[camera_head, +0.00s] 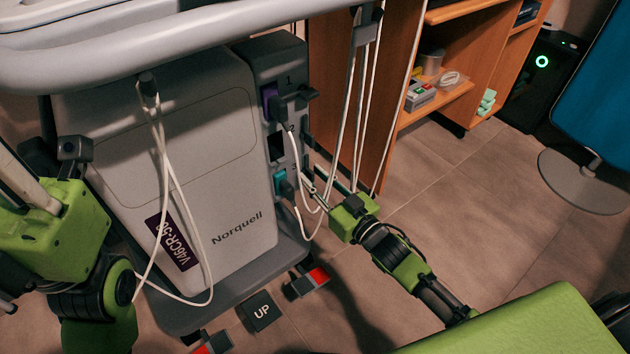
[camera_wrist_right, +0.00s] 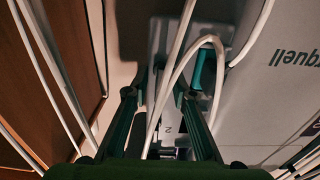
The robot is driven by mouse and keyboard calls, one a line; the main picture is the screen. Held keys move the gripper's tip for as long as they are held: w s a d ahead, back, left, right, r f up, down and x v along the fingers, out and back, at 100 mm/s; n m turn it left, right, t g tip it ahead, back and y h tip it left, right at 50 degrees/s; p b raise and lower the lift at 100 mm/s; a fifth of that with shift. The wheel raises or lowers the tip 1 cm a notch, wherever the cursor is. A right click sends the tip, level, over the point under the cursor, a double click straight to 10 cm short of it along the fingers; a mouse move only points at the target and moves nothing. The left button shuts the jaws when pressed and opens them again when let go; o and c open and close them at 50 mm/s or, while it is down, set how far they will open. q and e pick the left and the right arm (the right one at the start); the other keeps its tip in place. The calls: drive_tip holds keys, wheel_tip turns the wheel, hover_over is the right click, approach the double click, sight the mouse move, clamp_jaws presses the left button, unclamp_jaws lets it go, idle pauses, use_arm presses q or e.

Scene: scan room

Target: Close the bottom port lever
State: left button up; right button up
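The port panel (camera_head: 272,120) is on the right side of the grey Norquell machine (camera_head: 160,170). Its bottom port holds a teal connector (camera_head: 281,184) with a white cable; the connector also shows in the right wrist view (camera_wrist_right: 199,72). A dark lever lies by this connector, small and partly hidden, so its exact angle is unclear. My right gripper (camera_head: 309,178) is just right of the bottom port, fingers pointing at the panel. In the right wrist view its fingers (camera_wrist_right: 156,96) are apart, with white cable crossing between them. My left gripper's green body (camera_head: 50,220) is at the left edge; its fingertips are not visible.
The top port has a purple connector (camera_head: 269,101) and a dark lever (camera_head: 307,93) sticking out right. White cables (camera_head: 362,110) hang close to my right gripper. A wooden shelf unit (camera_head: 400,150) stands behind.

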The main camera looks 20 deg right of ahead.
clamp_jaws()
